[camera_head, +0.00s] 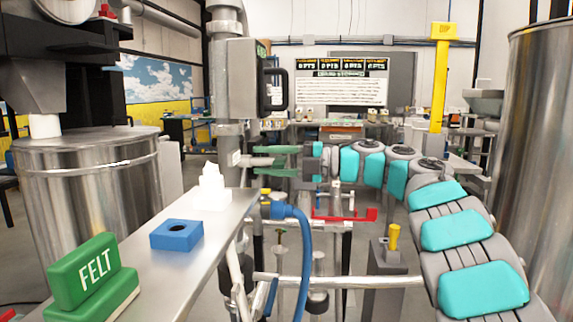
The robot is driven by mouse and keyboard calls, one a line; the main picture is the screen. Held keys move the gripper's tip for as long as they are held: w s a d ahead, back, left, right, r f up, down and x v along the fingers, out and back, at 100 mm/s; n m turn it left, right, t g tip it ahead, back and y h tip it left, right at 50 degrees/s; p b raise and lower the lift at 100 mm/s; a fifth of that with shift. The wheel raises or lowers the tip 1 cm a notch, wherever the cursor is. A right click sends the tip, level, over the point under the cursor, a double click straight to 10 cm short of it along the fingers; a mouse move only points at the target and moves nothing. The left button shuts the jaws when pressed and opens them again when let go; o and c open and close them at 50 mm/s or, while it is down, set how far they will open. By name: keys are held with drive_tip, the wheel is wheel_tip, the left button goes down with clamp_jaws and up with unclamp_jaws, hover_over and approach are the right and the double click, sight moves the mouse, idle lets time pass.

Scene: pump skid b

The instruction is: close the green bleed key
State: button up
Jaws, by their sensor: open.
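My arm with teal pads reaches in from the lower right to the middle. My gripper (258,161) has two dark green fingers pointing left, one above the other, with a clear gap between them. It is open, with its tips close to the grey vertical pipe (229,150). A grey stub from the pipe shows between the fingers; I cannot tell whether they touch it.
A blue hose (303,250) hangs below the pipe. A red lever (345,215) lies below my wrist. Steel tanks stand at both sides.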

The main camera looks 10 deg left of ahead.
drive_tip(key=shift+d, duration=0.1)
drive_tip(key=d, duration=0.9)
drive_tip(key=shift+w, duration=0.3)
idle(0.4)
